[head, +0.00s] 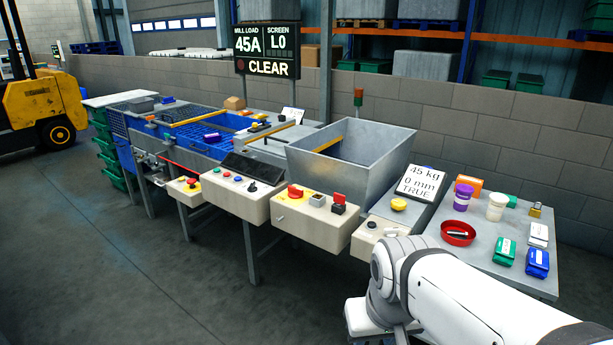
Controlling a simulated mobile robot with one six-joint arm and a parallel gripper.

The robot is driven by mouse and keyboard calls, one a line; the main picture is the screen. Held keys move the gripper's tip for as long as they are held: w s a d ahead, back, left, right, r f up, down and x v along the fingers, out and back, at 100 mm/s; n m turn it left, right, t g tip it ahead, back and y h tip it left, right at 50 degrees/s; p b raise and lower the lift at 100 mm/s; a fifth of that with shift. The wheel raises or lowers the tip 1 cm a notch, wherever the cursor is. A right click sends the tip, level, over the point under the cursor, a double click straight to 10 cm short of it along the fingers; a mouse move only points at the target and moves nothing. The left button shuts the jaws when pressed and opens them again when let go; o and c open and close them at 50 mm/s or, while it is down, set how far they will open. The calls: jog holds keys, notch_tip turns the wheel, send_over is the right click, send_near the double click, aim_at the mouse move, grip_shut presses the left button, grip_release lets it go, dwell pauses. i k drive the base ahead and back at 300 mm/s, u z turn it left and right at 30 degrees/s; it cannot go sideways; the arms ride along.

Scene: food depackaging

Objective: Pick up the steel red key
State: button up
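In the head view, a steel key with a red head cannot be made out for certain. A red tag-like piece (339,198) stands on a small black switch on the middle cream control box (300,222). A round red dish (445,239) on the right table holds a small dark and pale object (458,234), too small to identify. My white arm crosses the lower right, in front of the right table. The fingers of my gripper do not show, so their state and anything held are hidden.
A grey metal hopper (350,168) stands behind the control boxes. The right table (482,244) carries purple (461,200) and white (496,208) tubs, green (504,252) and blue (537,262) packs and a padlock (535,210). The floor (130,270) at left is clear.

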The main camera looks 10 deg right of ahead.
aim_at(339, 198)
jog(key=z, duration=0.05)
jog(key=i, duration=1.55)
jog(key=z, duration=0.15)
